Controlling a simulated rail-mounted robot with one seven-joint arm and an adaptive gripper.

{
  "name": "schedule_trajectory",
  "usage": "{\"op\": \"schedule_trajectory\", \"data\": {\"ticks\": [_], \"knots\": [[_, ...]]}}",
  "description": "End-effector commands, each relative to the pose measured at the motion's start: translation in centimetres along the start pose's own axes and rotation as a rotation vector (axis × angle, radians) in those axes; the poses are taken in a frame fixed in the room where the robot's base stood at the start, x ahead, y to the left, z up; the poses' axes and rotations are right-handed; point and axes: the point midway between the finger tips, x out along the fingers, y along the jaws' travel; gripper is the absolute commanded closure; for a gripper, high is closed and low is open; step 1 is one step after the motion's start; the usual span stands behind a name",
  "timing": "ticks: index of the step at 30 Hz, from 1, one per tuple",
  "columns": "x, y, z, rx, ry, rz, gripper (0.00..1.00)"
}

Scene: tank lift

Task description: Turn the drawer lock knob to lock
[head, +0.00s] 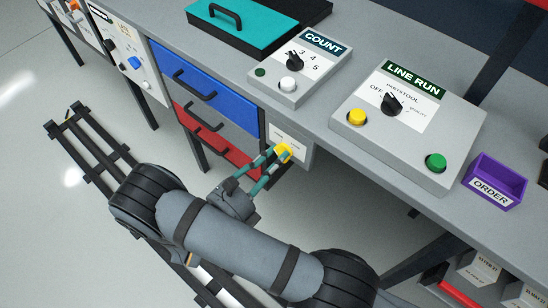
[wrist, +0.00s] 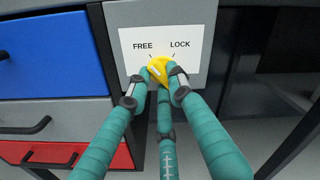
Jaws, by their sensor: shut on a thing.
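The drawer lock knob (wrist: 157,69) is yellow and sits on a white label plate (wrist: 192,45) marked FREE on the left and LOCK on the right. In the wrist view its visible part leans toward the upper left, on the FREE side; its exact setting is partly hidden by my fingers. My gripper (wrist: 161,88) has teal fingers and is shut on the knob. In the head view the knob (head: 283,152) shows at the tips of my gripper (head: 272,158), on the grey panel right of the drawers.
Left of the panel are a blue drawer (head: 205,88), a grey drawer (head: 222,128) and a red drawer (head: 215,142), with dark handles. Above on the bench are the COUNT box (head: 320,75), the LINE RUN box (head: 440,120) and a purple ORDER bin (head: 495,181). Space below the panel is open.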

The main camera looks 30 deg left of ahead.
Motion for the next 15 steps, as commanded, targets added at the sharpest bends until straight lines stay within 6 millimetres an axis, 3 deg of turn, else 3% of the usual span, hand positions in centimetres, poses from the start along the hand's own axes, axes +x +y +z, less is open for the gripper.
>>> {"op": "schedule_trajectory", "data": {"ticks": [8,15], "knots": [[0.03,-0.03,0.06,0.046,0.000,-0.001,1.00],[0.06,-0.04,0.18,0.192,-0.001,0.000,1.00]]}}
